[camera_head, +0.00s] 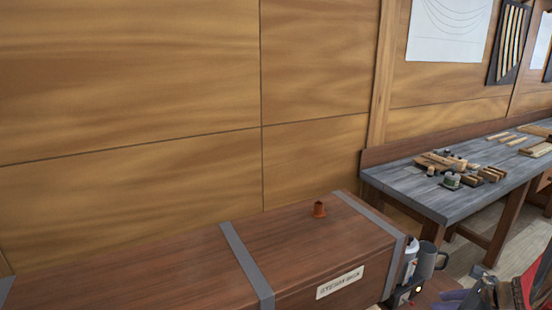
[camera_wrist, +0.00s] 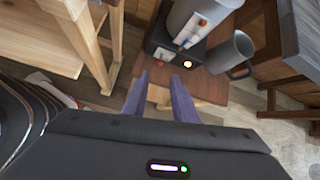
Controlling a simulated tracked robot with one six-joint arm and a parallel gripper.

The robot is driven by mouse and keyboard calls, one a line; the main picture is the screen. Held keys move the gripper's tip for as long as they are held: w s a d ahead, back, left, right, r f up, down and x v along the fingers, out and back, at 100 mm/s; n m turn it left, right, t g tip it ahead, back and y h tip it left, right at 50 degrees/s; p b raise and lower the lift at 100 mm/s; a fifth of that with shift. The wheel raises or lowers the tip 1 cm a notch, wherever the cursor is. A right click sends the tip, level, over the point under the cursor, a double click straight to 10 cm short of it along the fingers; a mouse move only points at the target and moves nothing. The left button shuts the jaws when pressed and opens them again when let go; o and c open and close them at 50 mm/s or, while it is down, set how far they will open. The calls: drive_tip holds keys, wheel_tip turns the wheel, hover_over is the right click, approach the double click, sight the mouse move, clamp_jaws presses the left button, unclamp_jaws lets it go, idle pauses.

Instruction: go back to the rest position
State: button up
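My gripper (camera_wrist: 160,82) shows in the wrist view with its two purple fingers apart and nothing between them. It points toward a small wooden stand (camera_wrist: 208,88) that carries a steel boiler (camera_wrist: 200,18) on a black base and a grey jug (camera_wrist: 232,50). The fingertips appear in front of the stand; I cannot tell the gap. In the head view only a purple part of my gripper shows at the lower right corner, and most of my arm is out of view.
A grey-topped workbench (camera_head: 415,190) with blocks and tools is at the right. Another wooden bench (camera_wrist: 45,45) is left in the wrist view. Bare floor (camera_wrist: 290,135) shows.

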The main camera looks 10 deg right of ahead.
drive_tip(key=s+a+f+n+g+y, duration=0.1)
drive_tip(key=s+a+f+n+g, duration=0.1)
drive_tip(key=s+a+n, duration=0.25)
drive_tip(key=s+a+r+n+h, duration=0.1)
drive_tip(key=s+a+r+n, duration=0.2)
drive_tip(key=a+r+n, duration=0.3)
drive_tip(key=s+a+r+n+h, duration=0.1)
drive_tip(key=s+a+r+n, duration=0.3)
drive_tip(key=a, duration=1.2)
drive_tip(key=s+a+r+n, duration=0.4)
drive_tip(key=a+r+n, duration=0.5)
drive_tip(key=a+n, duration=0.3)
drive_tip(key=n, duration=0.3)
drive_tip(key=shift+s+r+h, duration=0.2)
drive_tip(key=shift+r+h, duration=0.1)
drive_tip(key=shift+h, duration=0.1)
